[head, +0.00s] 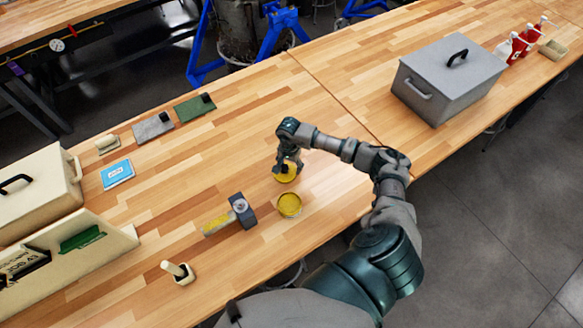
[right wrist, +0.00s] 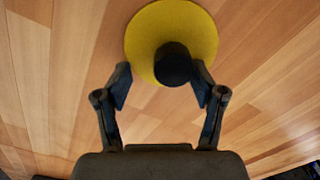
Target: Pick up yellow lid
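The yellow lid (head: 286,176) is a round disc lying on the wooden table, partly hidden under my right gripper (head: 287,163) in the head view. In the right wrist view the yellow lid (right wrist: 150,38) has a black knob (right wrist: 174,64) standing on it. My right gripper (right wrist: 165,88) is open, with one finger on each side of the knob. The right finger is close to the knob, and a wider gap shows on the left. I cannot tell whether the right finger touches it. My left gripper is not in view.
A round yellow container (head: 289,205) stands just in front of the lid. A dark block with a dial (head: 242,210) is left of it. A grey metal box (head: 447,80) stands at the right, and a beige case (head: 36,195) at the left.

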